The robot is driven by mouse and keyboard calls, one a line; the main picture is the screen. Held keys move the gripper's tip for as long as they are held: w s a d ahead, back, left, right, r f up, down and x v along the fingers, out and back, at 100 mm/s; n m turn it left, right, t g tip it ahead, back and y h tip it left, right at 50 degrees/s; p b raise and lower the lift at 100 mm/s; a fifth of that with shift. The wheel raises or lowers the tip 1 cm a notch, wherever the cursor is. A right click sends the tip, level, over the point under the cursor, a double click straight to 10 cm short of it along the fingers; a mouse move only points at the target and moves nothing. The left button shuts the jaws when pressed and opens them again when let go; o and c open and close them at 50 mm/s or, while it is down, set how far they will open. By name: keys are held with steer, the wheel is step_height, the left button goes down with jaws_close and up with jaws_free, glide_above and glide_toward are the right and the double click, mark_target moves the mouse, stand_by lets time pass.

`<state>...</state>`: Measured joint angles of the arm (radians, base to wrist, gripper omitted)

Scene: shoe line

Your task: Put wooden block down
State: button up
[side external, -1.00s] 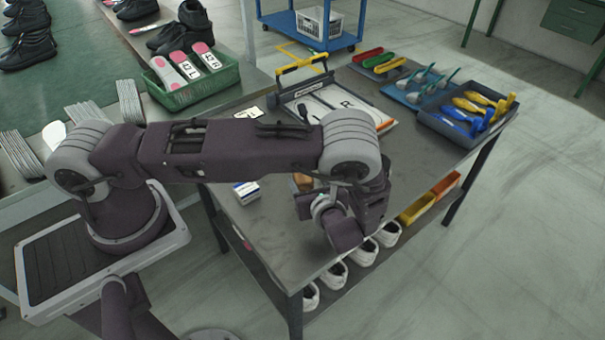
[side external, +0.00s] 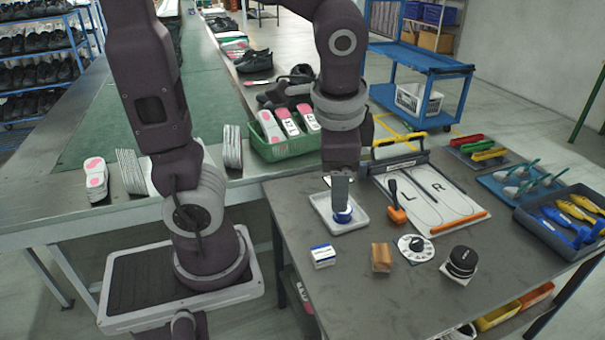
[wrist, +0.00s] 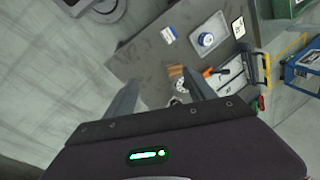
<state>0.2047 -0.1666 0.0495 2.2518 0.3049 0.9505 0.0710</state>
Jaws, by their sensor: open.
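The wooden block (side external: 381,257) stands on the grey table near its front, between a small blue-and-white box and a white dial disc. It also shows small in the wrist view (wrist: 175,71), near the right finger's tip in the picture.
The white tray (side external: 326,209) holds a blue round item. The blue-and-white box (side external: 323,256), dial disc (side external: 415,247), black knob (side external: 461,262) and orange-based tool (side external: 396,208) stand around the block. A framed L/R board (side external: 460,201) lies behind. Table in front of the block is bare.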

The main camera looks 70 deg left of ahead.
steer(key=s+d+r+n+t+h, duration=0.2)
steer(key=s+r+n+t, duration=0.1)
steer(key=s, duration=0.4)
steer(key=shift+d+r+n+t, duration=0.35)
steer(key=shift+r+n+t, duration=0.05)
steer(key=shift+n, duration=0.3)
stand_by(0.3)
